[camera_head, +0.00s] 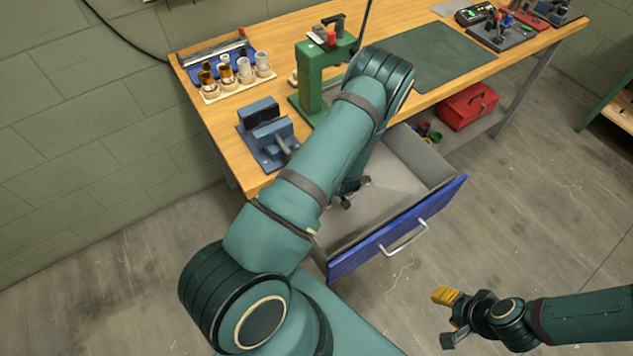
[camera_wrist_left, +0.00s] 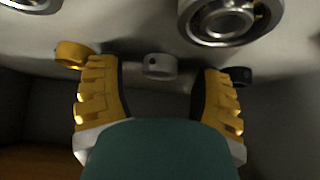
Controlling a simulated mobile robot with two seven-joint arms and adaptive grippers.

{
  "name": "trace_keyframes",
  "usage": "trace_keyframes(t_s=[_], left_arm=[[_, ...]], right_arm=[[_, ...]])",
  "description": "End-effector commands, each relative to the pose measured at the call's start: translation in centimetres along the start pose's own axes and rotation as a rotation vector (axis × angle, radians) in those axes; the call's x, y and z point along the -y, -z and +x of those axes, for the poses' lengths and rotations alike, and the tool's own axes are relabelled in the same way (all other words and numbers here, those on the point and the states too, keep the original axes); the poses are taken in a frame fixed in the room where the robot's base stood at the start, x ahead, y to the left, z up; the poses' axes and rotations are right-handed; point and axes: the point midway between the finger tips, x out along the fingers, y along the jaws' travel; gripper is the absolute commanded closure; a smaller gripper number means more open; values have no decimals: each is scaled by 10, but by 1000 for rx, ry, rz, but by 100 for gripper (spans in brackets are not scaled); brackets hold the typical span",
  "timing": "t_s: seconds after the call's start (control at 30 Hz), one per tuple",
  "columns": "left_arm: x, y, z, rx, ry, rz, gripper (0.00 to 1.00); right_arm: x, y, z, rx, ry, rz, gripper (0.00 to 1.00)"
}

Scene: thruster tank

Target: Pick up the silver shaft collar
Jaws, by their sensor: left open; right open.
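The silver shaft collar (camera_wrist_left: 160,66) is a small grey ring with a dark hole in its side. It sits on the pale drawer floor in the left wrist view, between and slightly beyond my left fingertips. My left gripper (camera_wrist_left: 158,84) is open and empty, its yellow-padded fingers to either side of the collar. In the head view, my left arm reaches into the open drawer (camera_head: 403,233) and hides most of that gripper and the collar. My right gripper (camera_head: 452,318) is open and empty, out over the floor to the right of the drawer front.
A brass-coloured ring (camera_wrist_left: 72,53) lies by the left finger and a black ring (camera_wrist_left: 239,75) by the right finger. A large bearing (camera_wrist_left: 228,20) lies beyond. The workbench (camera_head: 212,117) carries a blue vise (camera_head: 266,135) and a green press (camera_head: 311,85).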

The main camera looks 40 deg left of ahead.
Motion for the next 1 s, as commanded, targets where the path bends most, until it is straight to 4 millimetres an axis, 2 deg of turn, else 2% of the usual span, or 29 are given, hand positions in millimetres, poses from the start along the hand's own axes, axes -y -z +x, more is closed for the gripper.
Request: trace_keyframes(t_s=[0.3,0.47,1.0], left_arm=[[0,0,4,-1,-1,0,36],[0,0,4,-1,-1,0,92],[0,4,-1,-1,-1,-1,95]], right_arm=[[0,-1,0,1,0,0,53],[0,0,0,1,0,0,53],[0,0,-1,0,0,0,53]])
